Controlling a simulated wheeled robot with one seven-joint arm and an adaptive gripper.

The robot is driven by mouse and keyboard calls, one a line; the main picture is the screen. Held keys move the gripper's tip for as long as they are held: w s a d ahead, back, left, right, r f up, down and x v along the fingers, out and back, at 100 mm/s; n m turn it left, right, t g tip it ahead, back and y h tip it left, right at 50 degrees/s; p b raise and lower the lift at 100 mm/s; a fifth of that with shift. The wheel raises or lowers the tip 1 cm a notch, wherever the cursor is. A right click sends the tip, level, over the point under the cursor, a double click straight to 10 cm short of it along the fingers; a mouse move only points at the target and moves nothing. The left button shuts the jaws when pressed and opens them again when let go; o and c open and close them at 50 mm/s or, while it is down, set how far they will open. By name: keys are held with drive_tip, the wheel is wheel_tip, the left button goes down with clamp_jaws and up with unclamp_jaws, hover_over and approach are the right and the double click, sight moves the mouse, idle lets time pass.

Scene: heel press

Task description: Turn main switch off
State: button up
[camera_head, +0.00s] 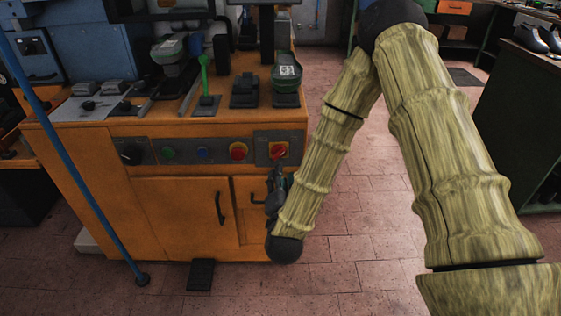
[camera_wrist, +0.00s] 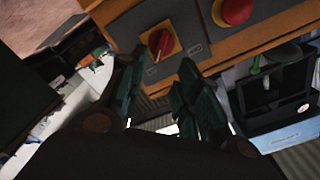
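The main switch (camera_head: 278,150) is a red rotary knob on a yellow square, at the right end of the grey control strip on the orange machine's front. It also shows in the wrist view (camera_wrist: 160,42), where its white marking is tilted. My gripper (camera_head: 276,180) is just below the switch, close to the machine front. In the wrist view my gripper (camera_wrist: 160,82) has its two dark green fingers apart with a gap between them. The fingertips lie below the knob in that picture, and I see no contact with it. The gripper holds nothing.
A red button (camera_head: 238,151) on yellow sits left of the switch, then a blue button (camera_head: 203,154) and a green one (camera_head: 168,153). Cabinet doors with a black handle (camera_head: 220,208) are below. Free tiled floor (camera_head: 345,215) lies right of the machine.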

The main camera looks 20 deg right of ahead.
sight(281, 155)
drive_tip(key=x, duration=1)
drive_tip(key=shift+w+f, duration=0.1)
drive_tip(key=shift+w, duration=0.15)
drive_tip(key=shift+c, duration=0.2)
clamp_jaws()
